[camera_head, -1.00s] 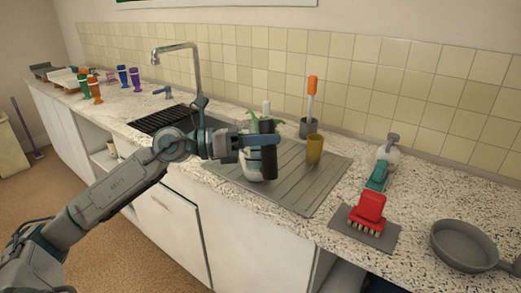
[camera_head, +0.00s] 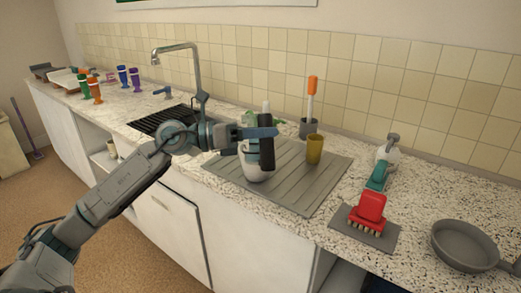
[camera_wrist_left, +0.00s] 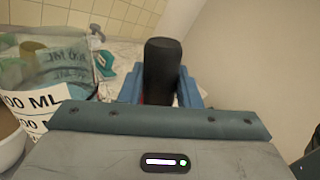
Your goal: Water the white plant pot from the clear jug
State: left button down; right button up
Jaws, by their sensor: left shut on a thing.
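My left gripper (camera_head: 262,134) is shut on a black handle (camera_head: 267,153), which also shows between the fingers in the left wrist view (camera_wrist_left: 162,70). The clear jug (camera_wrist_left: 62,72), with dark ML markings on white bands, shows beside the handle at the left of that view. Its water level cannot be made out. The white plant pot (camera_head: 253,172) stands on the drainboard, partly hidden behind the handle; its rim shows at the lower left of the wrist view (camera_wrist_left: 10,148). Green leaves (camera_head: 248,117) show behind my gripper. My right gripper is not in view.
A mustard cup (camera_head: 314,149) and a grey holder with an orange-handled brush (camera_head: 311,100) stand right of the pot. The tap (camera_head: 195,65) rises behind my arm. A red brush (camera_head: 370,208) and a pan (camera_head: 464,245) lie further right. The drainboard (camera_head: 300,185) is clear in front.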

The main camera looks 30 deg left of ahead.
pick_arm(q)
jog(key=shift+w+a, duration=0.35)
jog(key=shift+w, duration=0.05)
jog(key=shift+r, duration=0.1)
dwell(0.3)
jog(key=shift+w+a+r+n+p, duration=0.2)
jog(key=shift+r+n+p, duration=0.5)
jog(key=shift+p, duration=0.6)
jog(key=shift+w+a+r+n+p, duration=0.15)
jog(key=shift+r+n+p, duration=0.35)
jog(key=shift+r+p, duration=0.6)
jog(key=shift+d+f, duration=0.1)
jog(key=shift+f, duration=0.05)
jog(key=shift+p, duration=0.35)
jog(key=shift+w+a+r+n+t+p, duration=0.2)
jog(key=shift+r+n+p, duration=0.35)
jog(key=shift+p, duration=0.4)
jog(key=shift+w+a+r+n+t+p, duration=0.15)
jog(key=shift+w+r+n+p, duration=0.25)
jog(key=shift+r+p, duration=0.4)
jog(key=shift+a+r+n+p, duration=0.1)
jog(key=shift+n+p, duration=0.15)
jog(key=shift+p, duration=0.25)
